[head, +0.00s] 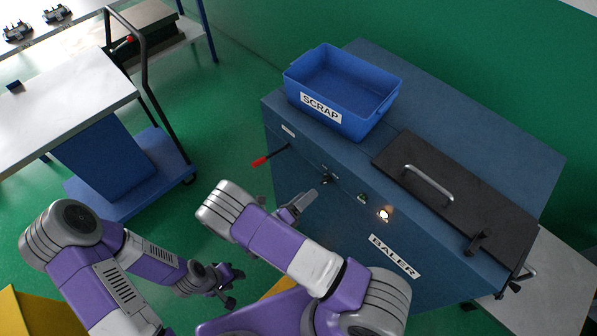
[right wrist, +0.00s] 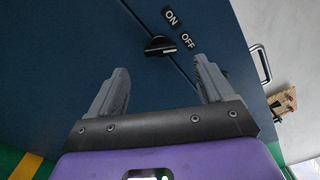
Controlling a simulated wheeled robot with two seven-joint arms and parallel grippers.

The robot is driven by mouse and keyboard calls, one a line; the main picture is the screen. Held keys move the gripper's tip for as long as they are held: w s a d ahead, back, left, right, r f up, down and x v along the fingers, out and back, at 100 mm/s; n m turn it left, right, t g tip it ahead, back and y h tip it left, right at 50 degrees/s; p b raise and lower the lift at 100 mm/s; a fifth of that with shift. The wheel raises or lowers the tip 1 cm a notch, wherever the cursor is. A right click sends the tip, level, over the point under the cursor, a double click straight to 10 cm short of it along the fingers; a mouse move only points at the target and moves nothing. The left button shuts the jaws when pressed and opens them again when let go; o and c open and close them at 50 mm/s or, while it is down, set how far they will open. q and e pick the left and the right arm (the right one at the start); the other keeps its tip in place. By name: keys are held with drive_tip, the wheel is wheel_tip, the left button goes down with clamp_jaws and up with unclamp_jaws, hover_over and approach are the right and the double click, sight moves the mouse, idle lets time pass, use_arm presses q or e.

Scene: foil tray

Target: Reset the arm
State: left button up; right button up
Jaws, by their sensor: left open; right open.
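My left gripper (head: 228,287) is open and empty, low over the green floor at the bottom of the head view. My right gripper (head: 300,205) is in front of the baler (head: 310,190), partly hidden by my own arm. In the right wrist view its two grey fingers (right wrist: 160,85) are spread apart with nothing between them. A black rotary switch (right wrist: 160,47) on the blue panel lies just beyond the fingertips, apart from them, beside ON and OFF labels. The switch also shows in the head view (head: 326,179).
An empty blue SCRAP bin (head: 358,122) and a closed black lid (head: 450,190) are on top of the baler. Its front has a lit lamp (head: 385,214) and a red-tipped lever (head: 262,160). A blue cart (head: 110,180) stands left, with green floor between.

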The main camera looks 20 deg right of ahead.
drive_tip(key=s+f+m+g+y, duration=0.4)
drive_tip(key=s+f+m+g, duration=0.15)
drive_tip(key=s, duration=0.35)
drive_tip(key=s+f+m+g+y, duration=0.4)
drive_tip(key=s+m+g, duration=0.3)
drive_tip(key=s, duration=0.1)
drive_tip(key=s+a+f+m+y, duration=0.2)
drive_tip(key=s+a+m+y, duration=0.1)
drive_tip(key=a+m+y, duration=0.7)
drive_tip(key=w+r+m+t+y, duration=0.2)
drive_tip(key=w+m+t, duration=0.4)
drive_tip(key=m, duration=0.8)
drive_tip(key=shift+w+d+r+m+y, duration=0.3)
drive_tip(key=shift+w+d+m+y, duration=0.05)
drive_tip(key=shift+y, duration=0.05)
